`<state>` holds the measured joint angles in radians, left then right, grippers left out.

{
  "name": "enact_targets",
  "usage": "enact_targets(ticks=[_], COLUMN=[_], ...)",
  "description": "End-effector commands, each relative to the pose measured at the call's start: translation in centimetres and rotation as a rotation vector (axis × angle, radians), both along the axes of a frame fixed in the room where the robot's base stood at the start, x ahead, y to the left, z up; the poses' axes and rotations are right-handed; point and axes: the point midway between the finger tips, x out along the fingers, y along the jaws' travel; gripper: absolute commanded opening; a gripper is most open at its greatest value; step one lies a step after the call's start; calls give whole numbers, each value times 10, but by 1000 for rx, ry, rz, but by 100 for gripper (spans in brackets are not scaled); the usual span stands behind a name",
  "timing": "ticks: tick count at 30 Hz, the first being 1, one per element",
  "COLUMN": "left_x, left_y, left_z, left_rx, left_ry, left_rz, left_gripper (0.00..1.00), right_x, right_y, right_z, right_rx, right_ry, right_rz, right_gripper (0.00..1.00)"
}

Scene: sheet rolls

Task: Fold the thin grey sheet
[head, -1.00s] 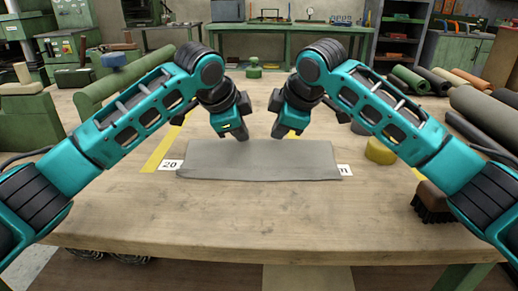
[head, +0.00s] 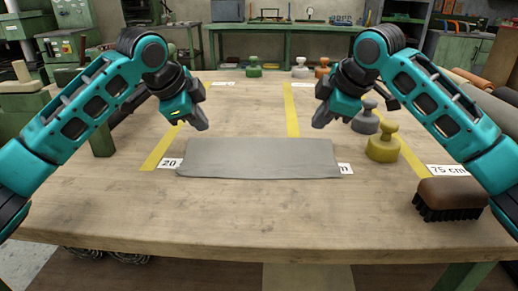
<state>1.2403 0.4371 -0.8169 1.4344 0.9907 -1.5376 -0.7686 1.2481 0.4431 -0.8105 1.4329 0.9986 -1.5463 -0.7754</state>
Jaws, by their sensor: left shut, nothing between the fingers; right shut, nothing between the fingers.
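The thin grey sheet (head: 258,160) lies flat on the wooden table as a wide, low strip, with its long sides running left to right. Its lower left corner sticks out a little. Whether it lies in layers I cannot tell. My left gripper (head: 201,124) is shut and empty, above the table beyond the sheet's far left corner. My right gripper (head: 320,122) is shut and empty, above the table beyond the sheet's far right corner. Neither gripper touches the sheet.
Yellow tape lines and labels mark the table (head: 220,220). A yellow weight (head: 383,147) and a grey weight (head: 366,121) stand to the right, near a brush (head: 450,197). A green weight (head: 254,68) stands at the back.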

Motion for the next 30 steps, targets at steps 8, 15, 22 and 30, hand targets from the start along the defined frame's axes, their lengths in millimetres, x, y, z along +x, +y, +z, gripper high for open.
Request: enact_targets(ticks=[8, 15, 22, 30], left_x=[0, 0, 0, 0], left_y=[0, 0, 0, 0], left_z=[-3, -8, -8, -8], left_rx=[0, 0, 0, 0], left_ry=[0, -1, -1, -1], left_rz=[0, 0, 0, 0], left_gripper=[0, 0, 0, 0], right_x=[0, 0, 0, 0], right_y=[0, 0, 0, 0], right_z=[4, 5, 5, -2], right_rx=[1, 0, 0, 1], right_ry=[-1, 0, 0, -1], right_rz=[0, 0, 0, 0], right_gripper=[0, 0, 0, 0])
